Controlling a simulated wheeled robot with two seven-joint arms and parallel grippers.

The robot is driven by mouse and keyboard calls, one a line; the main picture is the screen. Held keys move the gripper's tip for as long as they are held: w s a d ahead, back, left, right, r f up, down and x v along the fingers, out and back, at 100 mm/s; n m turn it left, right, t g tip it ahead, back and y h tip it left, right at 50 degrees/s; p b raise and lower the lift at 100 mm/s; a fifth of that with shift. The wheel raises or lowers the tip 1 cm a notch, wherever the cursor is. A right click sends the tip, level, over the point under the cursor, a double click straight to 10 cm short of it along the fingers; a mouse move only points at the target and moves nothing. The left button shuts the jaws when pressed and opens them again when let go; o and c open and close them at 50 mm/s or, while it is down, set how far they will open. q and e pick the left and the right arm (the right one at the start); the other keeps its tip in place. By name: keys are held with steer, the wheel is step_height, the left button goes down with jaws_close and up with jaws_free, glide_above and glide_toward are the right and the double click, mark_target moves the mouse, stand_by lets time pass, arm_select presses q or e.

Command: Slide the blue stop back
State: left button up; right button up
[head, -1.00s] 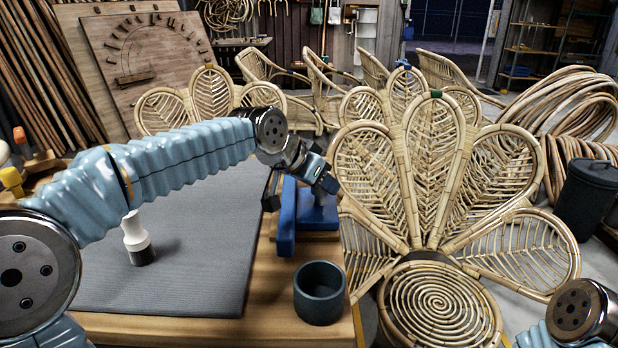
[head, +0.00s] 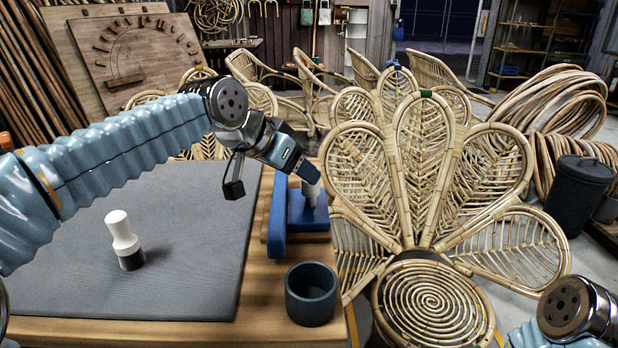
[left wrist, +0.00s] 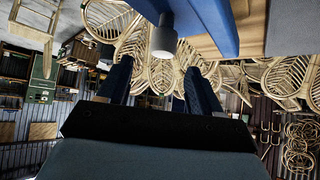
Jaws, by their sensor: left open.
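The blue stop shows in the head view as a blue block (head: 300,212) with an upright blue plate (head: 277,224) at its left, on the table's right edge. The stop and the knob (left wrist: 163,42) also show at the top of the left wrist view. My left gripper (head: 272,180) is open and empty, its fingers spread just above and behind the stop. I see no contact with the stop. In the left wrist view its blue fingers (left wrist: 158,76) are apart. My right gripper is out of view.
A dark cup (head: 311,294) stands on the table (head: 262,300) in front of the stop. A white-and-black upright tool (head: 124,240) stands on the grey mat (head: 190,270). A rattan peacock chair (head: 420,190) stands close at the right.

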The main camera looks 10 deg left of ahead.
arm_select(q)
steer(key=v, duration=0.6)
steer(key=shift+s, duration=0.15)
